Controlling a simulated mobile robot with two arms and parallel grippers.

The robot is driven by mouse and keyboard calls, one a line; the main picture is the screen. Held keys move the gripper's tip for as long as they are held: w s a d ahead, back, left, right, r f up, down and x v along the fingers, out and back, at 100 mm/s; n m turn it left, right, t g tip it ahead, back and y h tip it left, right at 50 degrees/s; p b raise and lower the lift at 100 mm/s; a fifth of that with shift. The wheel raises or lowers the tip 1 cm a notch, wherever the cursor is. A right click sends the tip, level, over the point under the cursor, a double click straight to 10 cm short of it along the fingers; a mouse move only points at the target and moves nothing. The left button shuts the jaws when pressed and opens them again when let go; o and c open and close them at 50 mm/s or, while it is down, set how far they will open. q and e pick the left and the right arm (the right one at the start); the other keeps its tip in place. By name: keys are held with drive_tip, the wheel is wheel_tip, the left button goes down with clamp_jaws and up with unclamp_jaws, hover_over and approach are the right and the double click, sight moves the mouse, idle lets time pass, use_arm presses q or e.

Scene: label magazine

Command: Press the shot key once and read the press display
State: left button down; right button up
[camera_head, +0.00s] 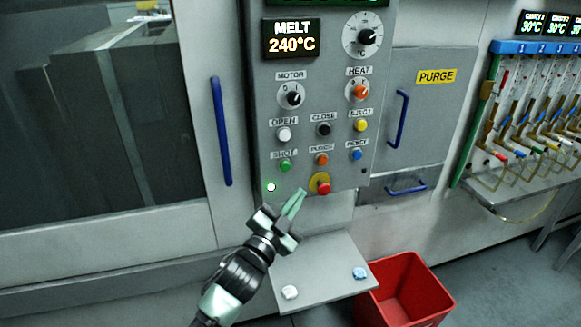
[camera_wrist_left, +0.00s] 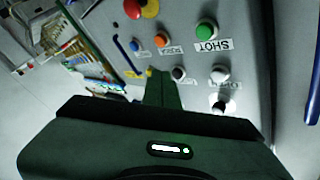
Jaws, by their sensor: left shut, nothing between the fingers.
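The green shot key (camera_head: 285,166) is on the lower left of the grey control panel (camera_head: 265,110), under its SHOT label. It also shows in the left wrist view (camera_wrist_left: 206,31), where the panel appears upside down. My left gripper (camera_head: 297,197) is shut and empty, below and slightly right of the shot key, apart from it in the picture. Its closed fingers show in the left wrist view (camera_wrist_left: 161,88). A black display with green characters (camera_head: 325,2) is cut off by the top edge and cannot be read. My right gripper is not in view.
The melt display (camera_head: 291,38) reads 240°C. Orange purge (camera_head: 321,159) and blue reset (camera_head: 357,155) keys sit right of the shot key. A red knob on yellow (camera_head: 322,186) is close to my fingertips. A shelf (camera_head: 318,270) and red bin (camera_head: 405,290) are below.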

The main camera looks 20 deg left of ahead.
sight(285, 166)
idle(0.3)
use_arm(q)
drive_tip(key=shift+w+a+b, duration=0.35)
drive_tip(key=shift+w+a, duration=0.45)
drive_tip(key=shift+w, duration=0.45)
drive_tip(key=shift+w+a+b, duration=0.3)
drive_tip(key=shift+w+a, duration=0.55)
drive_tip(key=shift+w, duration=0.35)
drive_tip(key=shift+w+a+b, duration=0.35)
drive_tip(key=shift+w+a, duration=0.45)
drive_tip(key=shift+w, duration=0.45)
drive_tip(key=shift+w, duration=0.1)
drive_tip(key=shift+w+a, duration=0.2)
